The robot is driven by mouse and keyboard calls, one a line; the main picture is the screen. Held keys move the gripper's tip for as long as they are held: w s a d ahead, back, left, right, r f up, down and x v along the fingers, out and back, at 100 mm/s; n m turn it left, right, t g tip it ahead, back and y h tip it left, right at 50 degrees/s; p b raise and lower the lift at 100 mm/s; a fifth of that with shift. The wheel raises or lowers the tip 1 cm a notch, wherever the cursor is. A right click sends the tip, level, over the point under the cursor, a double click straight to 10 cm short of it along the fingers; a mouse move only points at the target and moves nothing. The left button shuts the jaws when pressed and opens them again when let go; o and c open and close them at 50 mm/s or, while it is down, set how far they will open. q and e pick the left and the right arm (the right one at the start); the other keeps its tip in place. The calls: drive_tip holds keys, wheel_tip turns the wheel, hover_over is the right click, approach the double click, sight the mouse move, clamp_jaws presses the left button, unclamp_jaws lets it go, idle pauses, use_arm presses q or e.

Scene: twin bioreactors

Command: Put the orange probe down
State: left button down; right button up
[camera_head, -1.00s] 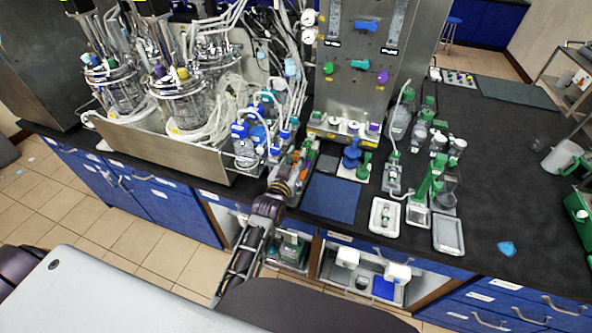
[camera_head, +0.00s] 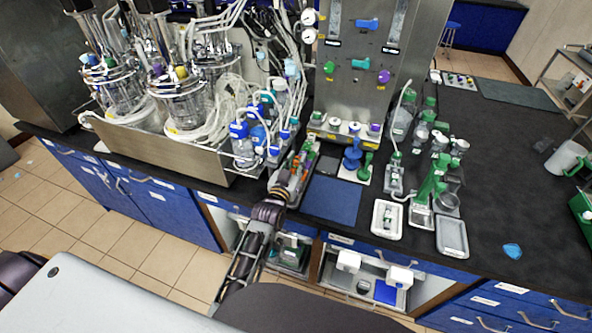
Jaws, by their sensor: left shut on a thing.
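My left gripper (camera_head: 291,178) is at the front edge of the black bench, over a narrow grey tray (camera_head: 310,178) with small items in it. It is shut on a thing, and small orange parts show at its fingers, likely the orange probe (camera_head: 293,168). The probe's outline is too small to make out, and the fingers partly hide it. I cannot tell whether the probe touches the tray. My right gripper is not in view.
A blue mat (camera_head: 331,198) lies just right of the tray. Blue-capped bottles (camera_head: 243,148) and a steel tray (camera_head: 160,150) of glass bioreactors stand to the left. A green stand (camera_head: 428,185) and white trays (camera_head: 387,217) are to the right. The far right bench has free room.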

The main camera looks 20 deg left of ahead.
use_arm(q)
drive_tip(key=shift+f+b, duration=1)
drive_tip(key=shift+f, duration=0.15)
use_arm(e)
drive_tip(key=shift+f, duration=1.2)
use_arm(q)
drive_tip(key=shift+f, duration=0.15)
drive_tip(key=c, duration=1.2)
unclamp_jaws()
drive_tip(key=shift+s+a+r, duration=0.1)
drive_tip(key=shift+s, duration=1.3)
drive_tip(key=shift+s+r, duration=0.1)
drive_tip(key=shift+s, duration=1.25)
approach(296, 168)
drive_tip(key=shift+s+r+b, duration=0.2)
drive_tip(key=shift+s+b, duration=0.15)
drive_tip(key=shift+s, duration=0.65)
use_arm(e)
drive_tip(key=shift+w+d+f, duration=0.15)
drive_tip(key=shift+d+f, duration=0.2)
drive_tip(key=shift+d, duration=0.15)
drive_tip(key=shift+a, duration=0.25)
